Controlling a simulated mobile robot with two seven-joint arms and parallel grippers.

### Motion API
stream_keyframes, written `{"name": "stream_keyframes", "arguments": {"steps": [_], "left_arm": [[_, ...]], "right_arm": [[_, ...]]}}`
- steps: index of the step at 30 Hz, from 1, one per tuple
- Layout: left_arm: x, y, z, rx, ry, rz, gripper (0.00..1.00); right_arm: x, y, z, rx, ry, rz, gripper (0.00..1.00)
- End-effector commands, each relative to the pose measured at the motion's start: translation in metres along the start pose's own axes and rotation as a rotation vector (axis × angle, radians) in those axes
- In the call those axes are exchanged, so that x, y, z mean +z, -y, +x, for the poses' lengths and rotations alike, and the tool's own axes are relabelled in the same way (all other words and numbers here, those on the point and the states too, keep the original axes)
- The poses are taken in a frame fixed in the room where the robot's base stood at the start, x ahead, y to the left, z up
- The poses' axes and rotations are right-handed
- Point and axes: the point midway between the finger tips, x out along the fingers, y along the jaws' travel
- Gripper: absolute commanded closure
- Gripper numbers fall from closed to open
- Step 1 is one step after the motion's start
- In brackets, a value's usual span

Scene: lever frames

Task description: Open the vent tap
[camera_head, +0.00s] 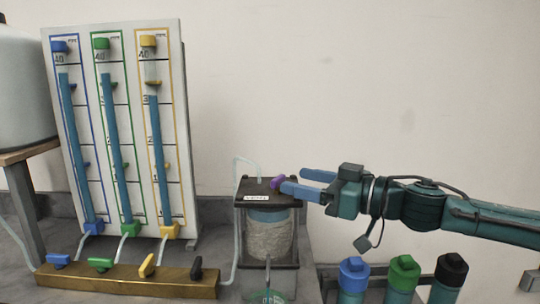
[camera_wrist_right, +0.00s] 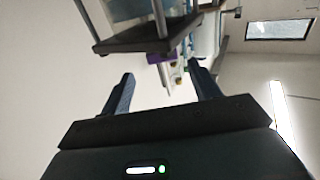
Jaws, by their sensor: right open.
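The vent tap has a purple handle (camera_head: 278,182) on the dark lid (camera_head: 262,190) of a clear chamber, beside a small white label. In the right wrist view the purple handle (camera_wrist_right: 158,58) shows just beyond the gap between my fingertips, partly under the dark lid edge (camera_wrist_right: 150,38). My right gripper (camera_head: 292,180) comes in from the right at lid height, with its blue fingers spread and empty. Its fingertips are close to the handle; I cannot tell whether the lower one touches it. My left gripper is in neither view.
A panel (camera_head: 120,130) with three blue-filled tubes stands at the left. Below it is a brass manifold (camera_head: 130,281) with blue, green, yellow and black taps. Several capped bottles (camera_head: 403,275) stand in a rack below my right arm. The wall behind is bare.

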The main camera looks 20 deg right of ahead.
Motion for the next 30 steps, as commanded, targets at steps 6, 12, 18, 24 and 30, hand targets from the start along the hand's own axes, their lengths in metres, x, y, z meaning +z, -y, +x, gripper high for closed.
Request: {"name": "stream_keyframes", "arguments": {"steps": [6,12,18,24,30], "left_arm": [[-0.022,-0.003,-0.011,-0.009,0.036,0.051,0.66],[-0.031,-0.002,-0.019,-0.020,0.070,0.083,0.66],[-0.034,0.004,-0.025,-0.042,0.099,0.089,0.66],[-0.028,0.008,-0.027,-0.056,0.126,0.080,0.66],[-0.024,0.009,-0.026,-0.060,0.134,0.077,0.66]], "right_arm": [[-0.008,0.002,0.013,-0.003,-0.001,0.004,0.38],[-0.008,0.003,0.031,-0.004,-0.004,0.003,0.38],[-0.005,0.004,0.054,-0.006,-0.002,-0.001,0.38],[-0.001,0.005,0.069,-0.007,0.001,-0.001,0.38],[0.001,0.005,0.072,-0.006,0.002,-0.003,0.38]]}}
